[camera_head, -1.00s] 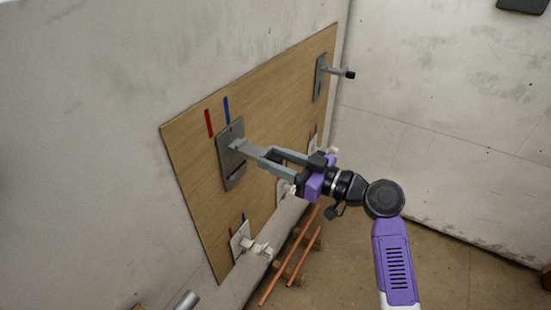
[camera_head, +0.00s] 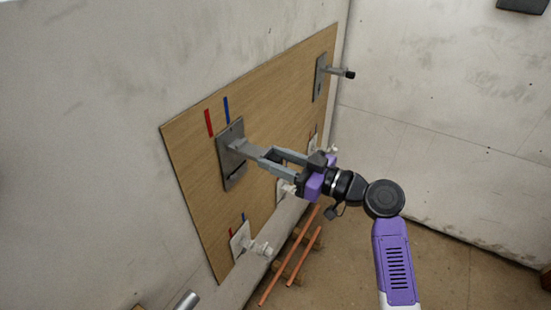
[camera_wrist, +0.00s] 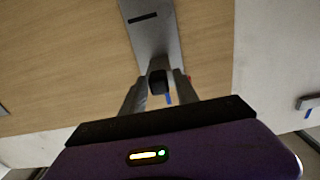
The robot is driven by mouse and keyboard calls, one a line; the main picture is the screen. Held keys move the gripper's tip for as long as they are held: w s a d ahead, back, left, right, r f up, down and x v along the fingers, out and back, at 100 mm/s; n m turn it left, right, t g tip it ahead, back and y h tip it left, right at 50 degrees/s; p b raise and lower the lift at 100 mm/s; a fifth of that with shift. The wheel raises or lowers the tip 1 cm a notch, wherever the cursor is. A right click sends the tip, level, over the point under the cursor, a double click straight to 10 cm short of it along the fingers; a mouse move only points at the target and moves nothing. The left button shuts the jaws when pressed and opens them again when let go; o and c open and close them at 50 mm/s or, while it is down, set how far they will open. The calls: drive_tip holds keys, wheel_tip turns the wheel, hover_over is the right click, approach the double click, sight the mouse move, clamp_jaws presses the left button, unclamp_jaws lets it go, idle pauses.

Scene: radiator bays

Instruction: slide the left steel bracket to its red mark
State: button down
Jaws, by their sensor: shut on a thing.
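The left steel bracket (camera_head: 231,168) is a grey plate on the wooden board, with an arm sticking out from it. My gripper (camera_head: 266,157) is shut on that arm, out from the plate. In the wrist view the bracket plate (camera_wrist: 152,35) has a dark slot, and the arm's dark end (camera_wrist: 158,82) sits between my gripper's fingers (camera_wrist: 158,92). The red mark (camera_head: 208,122) is on the board above the plate, near its upper left edge. A blue mark (camera_head: 227,110) is to the right of the red one, above the plate.
The wooden board (camera_head: 185,150) is on the wall. A second steel bracket (camera_head: 320,78) is at its upper right. White fittings (camera_head: 241,240) with small marks are along its lower edge. Copper pipes (camera_head: 291,262) lie on the floor below. Air in front of the board's upper middle is clear.

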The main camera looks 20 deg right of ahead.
drive_tip(key=shift+d, duration=0.1)
drive_tip(key=s+a+b, duration=0.1)
drive_tip(key=s+a, duration=0.2)
drive_tip(key=a, duration=0.2)
drive_tip(key=shift+s+b, duration=0.25)
drive_tip(key=shift+b, duration=0.15)
drive_tip(key=c, duration=1.2)
unclamp_jaws()
drive_tip(key=shift+c, duration=0.2)
drive_tip(key=shift+d, duration=0.1)
